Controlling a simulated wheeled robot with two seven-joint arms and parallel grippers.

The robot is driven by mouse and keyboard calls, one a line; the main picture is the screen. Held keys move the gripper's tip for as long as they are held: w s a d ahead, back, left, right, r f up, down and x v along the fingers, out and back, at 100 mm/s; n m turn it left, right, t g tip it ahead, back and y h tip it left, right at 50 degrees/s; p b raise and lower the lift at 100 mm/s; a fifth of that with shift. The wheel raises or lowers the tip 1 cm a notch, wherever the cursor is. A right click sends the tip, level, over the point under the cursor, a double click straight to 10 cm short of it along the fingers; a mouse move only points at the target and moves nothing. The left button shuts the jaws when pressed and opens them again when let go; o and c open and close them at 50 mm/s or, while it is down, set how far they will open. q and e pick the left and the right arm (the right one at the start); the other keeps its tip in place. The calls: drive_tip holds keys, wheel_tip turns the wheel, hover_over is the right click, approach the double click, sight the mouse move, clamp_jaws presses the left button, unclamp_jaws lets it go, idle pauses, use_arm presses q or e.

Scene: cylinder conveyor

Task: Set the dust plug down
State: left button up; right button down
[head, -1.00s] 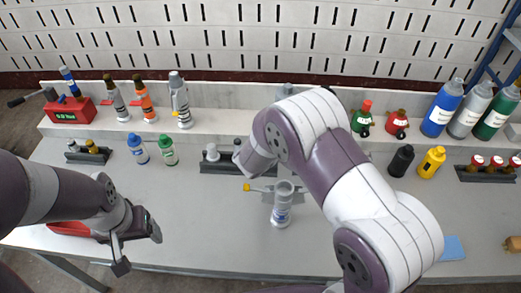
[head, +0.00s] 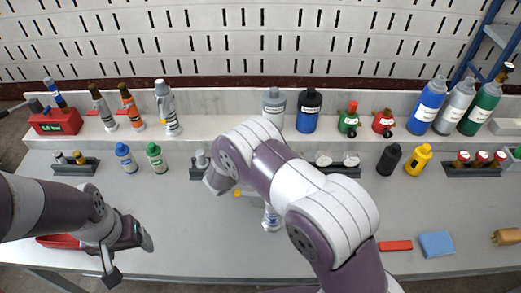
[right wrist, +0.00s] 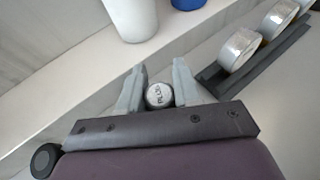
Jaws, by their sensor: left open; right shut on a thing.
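My right gripper (right wrist: 159,80) is shut on the dust plug (right wrist: 158,96), a small round grey-white piece with lettering on its end, in the right wrist view. In the head view my right arm hides this gripper and the plug. My left gripper (head: 131,262) is open and empty, over the front left of the table. A small silver cylinder (head: 271,219) with a blue-marked label stands mid-table, partly behind my right arm. A yellow-tipped piece (head: 238,193) shows beside it.
A dark rack (head: 75,168) stands left, another rack (head: 479,170) right. A blue bottle (head: 126,159) and a green bottle (head: 156,158) stand near the left rack. The front middle is clear.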

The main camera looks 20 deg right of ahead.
drive_tip(key=shift+f+b, duration=0.45)
drive_tip(key=c, duration=0.8)
unclamp_jaws()
drive_tip(key=shift+r+p, duration=0.25)
drive_tip(key=shift+p, duration=0.05)
drive_tip(key=shift+r+p, duration=0.65)
drive_tip(key=shift+p, duration=0.1)
drive_tip(key=b+v, duration=0.1)
drive_tip(key=v, duration=0.6)
drive_tip(key=shift+s+a, duration=0.15)
